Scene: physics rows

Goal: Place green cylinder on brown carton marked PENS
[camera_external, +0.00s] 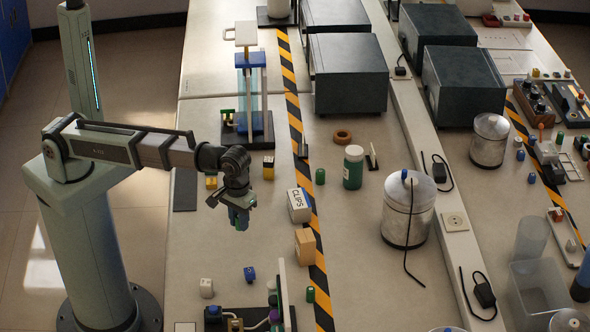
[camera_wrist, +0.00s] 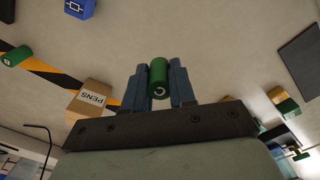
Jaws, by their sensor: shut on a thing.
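My gripper (camera_external: 240,218) is above the bench, left of the cartons. In the wrist view its two fingers (camera_wrist: 159,84) are shut on a green cylinder (camera_wrist: 158,75), with a pale mark on its end face. The held cylinder is hard to make out in the external view. The brown carton marked PENS (camera_wrist: 92,99) stands on the bench, left of the fingers in the wrist view. The brown carton (camera_external: 305,248) by the striped tape in the external view seems to be the same one; its lettering does not show there. The held cylinder is apart from it.
A white carton marked CLIPS (camera_external: 299,206) stands just behind the brown one. A blue block (camera_external: 250,273) and a white block (camera_external: 206,288) lie in front. A metal canister (camera_external: 408,210) stands right.

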